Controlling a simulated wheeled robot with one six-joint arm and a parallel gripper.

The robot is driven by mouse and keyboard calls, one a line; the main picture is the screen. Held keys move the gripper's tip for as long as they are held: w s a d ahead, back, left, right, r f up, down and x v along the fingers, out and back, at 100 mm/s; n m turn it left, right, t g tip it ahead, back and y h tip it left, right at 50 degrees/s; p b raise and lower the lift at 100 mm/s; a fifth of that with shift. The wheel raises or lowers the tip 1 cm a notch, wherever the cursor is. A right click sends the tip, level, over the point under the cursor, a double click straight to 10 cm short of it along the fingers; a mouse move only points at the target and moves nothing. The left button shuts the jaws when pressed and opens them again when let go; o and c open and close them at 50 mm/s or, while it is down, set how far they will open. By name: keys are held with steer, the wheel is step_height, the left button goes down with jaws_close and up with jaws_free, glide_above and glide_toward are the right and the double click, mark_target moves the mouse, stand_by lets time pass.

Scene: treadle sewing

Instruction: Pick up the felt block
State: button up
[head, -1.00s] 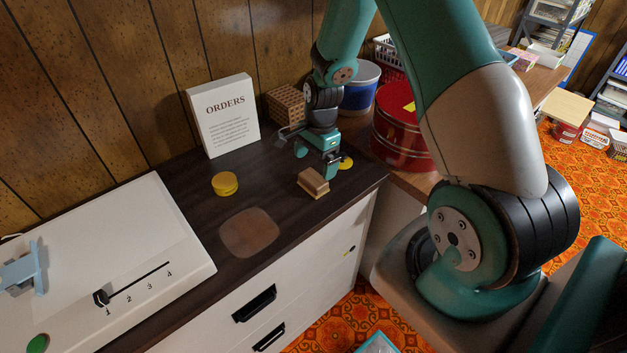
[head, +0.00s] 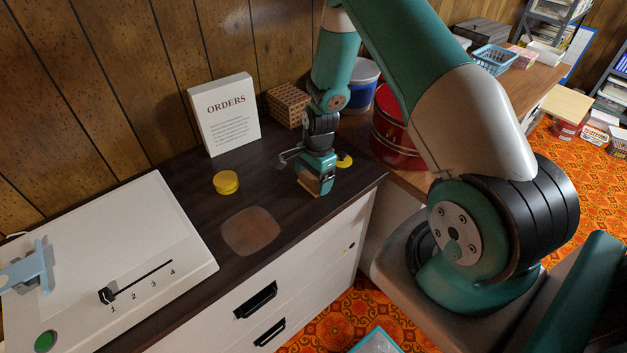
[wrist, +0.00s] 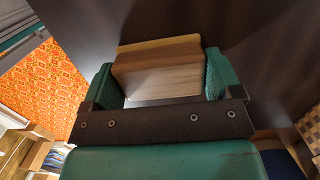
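The felt block (wrist: 158,68) is a tan wooden block with a paler layer, lying on the dark cabinet top. In the wrist view it lies between the two green fingers of my gripper (wrist: 163,80). The fingers are apart, one at each end of the block, with hardly any gap visible. I cannot tell whether they touch it. In the head view my gripper (head: 315,185) is low over the cabinet top and covers most of the block (head: 306,183).
A yellow disc stack (head: 226,183), a white ORDERS sign (head: 224,115) and a latticed brown block (head: 288,105) stand on the cabinet top (head: 185,195). A red tin (head: 394,140) and a blue tin (head: 362,88) stand behind my gripper. Free room lies left of it.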

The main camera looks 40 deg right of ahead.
steer(key=shift+c, duration=0.4)
steer(key=shift+r, duration=0.15)
steer(key=shift+r, duration=0.2)
step_height(320, 180, up, 19)
steer(key=b, duration=0.1)
steer(key=shift+r+b, duration=0.2)
steer(key=shift+b, duration=0.1)
steer(key=o, duration=0.4)
steer(key=shift+c, duration=1.2)
